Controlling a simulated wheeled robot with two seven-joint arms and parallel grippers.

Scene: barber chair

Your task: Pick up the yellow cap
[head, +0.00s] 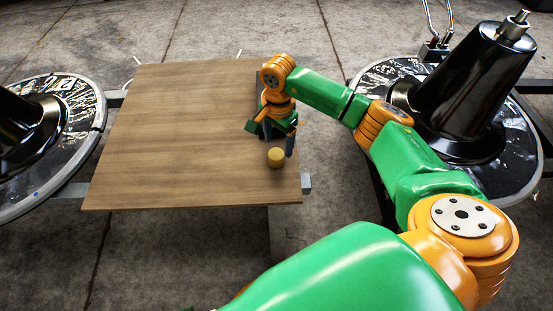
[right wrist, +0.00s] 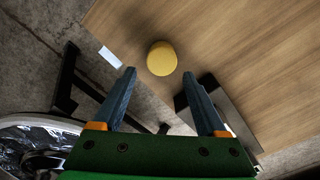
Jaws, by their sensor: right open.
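The yellow cap (head: 276,157) sits on the wooden table (head: 180,130) near its right front edge, in the head view. My right gripper (head: 279,142) is above the table, just behind the cap and pointing down. In the right wrist view the yellow cap (right wrist: 161,58) lies beyond the fingertips, between their lines and a little left of the middle. The two fingers of my right gripper (right wrist: 165,77) are apart with nothing between them. I see no contact with the cap. My left gripper is not in view.
A dark flat object (right wrist: 222,107) lies by the table edge, partly behind the right finger. Round bases with black cones stand left (head: 60,125) and right (head: 475,95) of the table. Most of the tabletop left of the cap is clear.

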